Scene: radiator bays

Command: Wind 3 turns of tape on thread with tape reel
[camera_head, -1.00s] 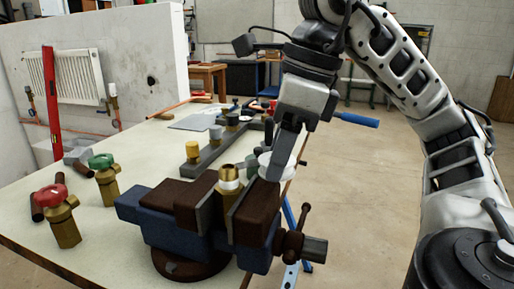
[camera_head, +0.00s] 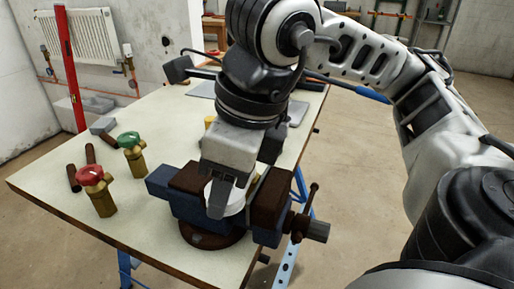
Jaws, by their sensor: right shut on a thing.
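My right gripper (camera_head: 218,203) is shut on the white tape reel (camera_head: 233,201), a round white disc. It holds the reel low over the near side of the blue and brown vise (camera_head: 268,205) on the workbench. The threaded fitting in the vise jaws is hidden behind my gripper and the reel, so I cannot tell whether the reel touches it or whether any tape lies on the thread. My left gripper is out of view.
A red-handled valve (camera_head: 97,190) and a green-handled valve (camera_head: 131,152) stand left of the vise on the bench (camera_head: 60,215). A red level (camera_head: 70,75) stands by the radiator (camera_head: 85,38). The bench's front left is clear.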

